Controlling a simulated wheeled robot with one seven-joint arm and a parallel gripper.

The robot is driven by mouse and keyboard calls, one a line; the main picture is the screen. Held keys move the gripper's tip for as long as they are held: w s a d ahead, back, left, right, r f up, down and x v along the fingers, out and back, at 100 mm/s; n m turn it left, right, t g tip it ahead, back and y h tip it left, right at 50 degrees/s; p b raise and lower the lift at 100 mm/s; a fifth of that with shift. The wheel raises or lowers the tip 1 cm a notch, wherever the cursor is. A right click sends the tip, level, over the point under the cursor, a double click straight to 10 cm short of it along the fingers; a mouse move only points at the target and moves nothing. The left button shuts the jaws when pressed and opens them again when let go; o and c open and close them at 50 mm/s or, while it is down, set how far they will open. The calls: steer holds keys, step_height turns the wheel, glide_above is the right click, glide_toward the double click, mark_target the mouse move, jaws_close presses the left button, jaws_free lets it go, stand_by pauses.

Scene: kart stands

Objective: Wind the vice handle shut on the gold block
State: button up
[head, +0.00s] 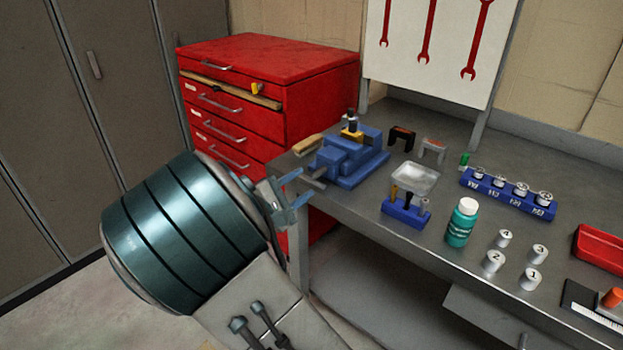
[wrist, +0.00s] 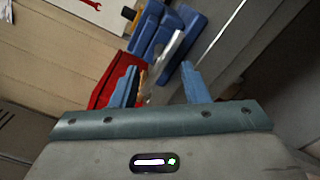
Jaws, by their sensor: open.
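The blue vice (head: 352,165) stands at the left end of the bench, and it also shows in the wrist view (wrist: 150,32). The gold block (head: 352,135) is on the vice, with a dark-and-silver part standing on top; a small yellow patch shows in the wrist view (wrist: 128,13). The vice handle has a tan wooden grip (head: 307,144), pointing left. My gripper (head: 304,184) is open just left of the vice front. In the wrist view, the grip (wrist: 142,80) appears near the left finger of my gripper (wrist: 160,74). I cannot tell whether they touch.
A red drawer cabinet (head: 270,75) stands behind, left of the bench (head: 385,235). Two small bridge-shaped blocks, a metal dish (head: 414,178), a blue tool holder (head: 405,213) and a teal bottle (head: 462,222) are right of the vice. Grey lockers (head: 95,110) stand at left.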

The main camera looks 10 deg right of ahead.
mark_target(312, 175)
steer(key=shift+x, duration=2.3)
